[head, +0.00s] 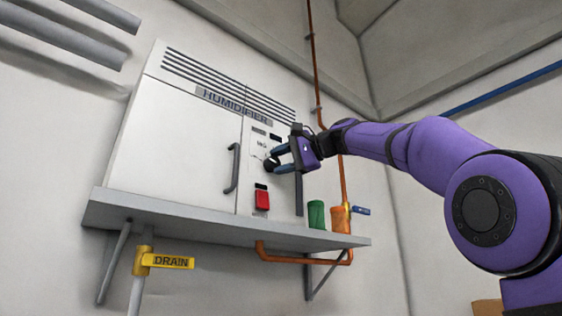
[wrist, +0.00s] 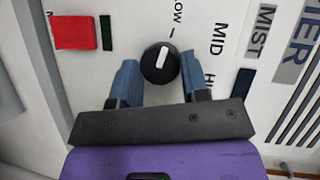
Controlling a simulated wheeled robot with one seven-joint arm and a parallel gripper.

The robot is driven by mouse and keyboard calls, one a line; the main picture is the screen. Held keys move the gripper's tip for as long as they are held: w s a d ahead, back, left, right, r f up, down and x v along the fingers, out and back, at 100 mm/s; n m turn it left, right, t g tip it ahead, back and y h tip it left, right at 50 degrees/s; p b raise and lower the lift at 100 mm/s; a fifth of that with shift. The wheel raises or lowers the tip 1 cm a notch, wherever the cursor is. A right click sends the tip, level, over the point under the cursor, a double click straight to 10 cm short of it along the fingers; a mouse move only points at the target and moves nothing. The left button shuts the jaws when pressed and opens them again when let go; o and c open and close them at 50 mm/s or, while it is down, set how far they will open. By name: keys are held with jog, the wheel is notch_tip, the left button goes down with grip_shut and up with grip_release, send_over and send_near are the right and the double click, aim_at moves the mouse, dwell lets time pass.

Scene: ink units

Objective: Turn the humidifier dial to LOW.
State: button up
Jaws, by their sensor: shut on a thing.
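The humidifier (head: 180,130) is a white cabinet on a grey wall shelf. Its dial (wrist: 160,63) is a round black knob with a white pointer line. In the wrist view the pointer slants up and slightly right, about in line with the tick by the LOW label (wrist: 178,12). The MID label (wrist: 217,38) and a partly covered HI label (wrist: 207,79) lie to the right. My gripper (wrist: 159,70) is shut on the dial, one blue finger on each side. In the head view my gripper (head: 275,161) is at the panel and partly hides the dial.
A red block (head: 262,199) is on the panel below the dial. Green (head: 316,214) and orange (head: 339,219) containers stand on the shelf (head: 190,225) at right. A door handle (head: 232,168) sticks out left of the dial. A yellow DRAIN lever (head: 168,261) is below.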

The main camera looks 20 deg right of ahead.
jog(key=shift+f, duration=0.2)
jog(key=o, duration=0.9)
jog(key=shift+r, duration=0.1)
jog(key=v, duration=1)
jog(key=shift+s+d+r, duration=0.15)
jog(key=shift+s+d, duration=0.1)
jog(key=shift+s, duration=0.05)
